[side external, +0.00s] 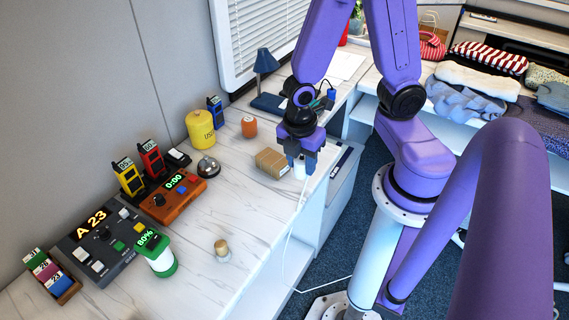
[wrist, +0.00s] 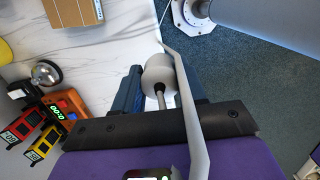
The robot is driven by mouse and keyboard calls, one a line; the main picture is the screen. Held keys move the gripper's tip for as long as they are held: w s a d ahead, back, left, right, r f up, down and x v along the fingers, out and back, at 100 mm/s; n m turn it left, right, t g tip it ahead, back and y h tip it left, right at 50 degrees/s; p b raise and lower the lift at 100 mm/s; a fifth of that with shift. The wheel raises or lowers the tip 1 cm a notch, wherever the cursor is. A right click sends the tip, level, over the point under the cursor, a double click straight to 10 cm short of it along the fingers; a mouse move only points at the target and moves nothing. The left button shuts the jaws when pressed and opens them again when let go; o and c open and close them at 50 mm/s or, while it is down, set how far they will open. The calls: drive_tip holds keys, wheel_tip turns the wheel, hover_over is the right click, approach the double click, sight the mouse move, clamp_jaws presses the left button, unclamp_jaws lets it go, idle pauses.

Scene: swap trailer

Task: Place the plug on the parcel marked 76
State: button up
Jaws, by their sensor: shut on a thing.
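My gripper (side external: 300,155) is shut on the plug (side external: 300,170), a white rounded piece with a white cord. In the wrist view, the plug (wrist: 158,74) sits between the dark blue fingers, with a metal pin towards the camera. The parcel (side external: 274,163) is a small brown cardboard box on the marble-look counter, just left of the plug and apart from it in the wrist view. The parcel (wrist: 74,12) is cut by the top edge there. I cannot read a number on it.
The white cord (side external: 287,245) hangs past the counter's front edge to the floor. An orange jar (side external: 249,127), a yellow canister (side external: 201,130), a bell (side external: 207,167) and a wooden knob (side external: 222,248) stand on the counter.

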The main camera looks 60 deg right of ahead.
drive_tip(key=w+d+r+m, duration=0.1)
drive_tip(key=d+r, duration=0.2)
drive_tip(key=d, duration=0.4)
hover_over(274, 157)
drive_tip(key=shift+m, duration=0.3)
drive_tip(key=f, duration=0.8)
drive_tip(key=shift+s+a+f, duration=0.25)
drive_tip(key=shift+a+f, duration=0.05)
drive_tip(key=shift+w+f, duration=0.15)
drive_tip(key=shift+f, duration=0.8)
drive_tip(key=shift+w+f, duration=0.15)
drive_tip(key=shift+f, duration=0.75)
drive_tip(key=shift+f, duration=0.1)
drive_tip(key=o, duration=1)
drive_tip(key=shift+o, duration=0.2)
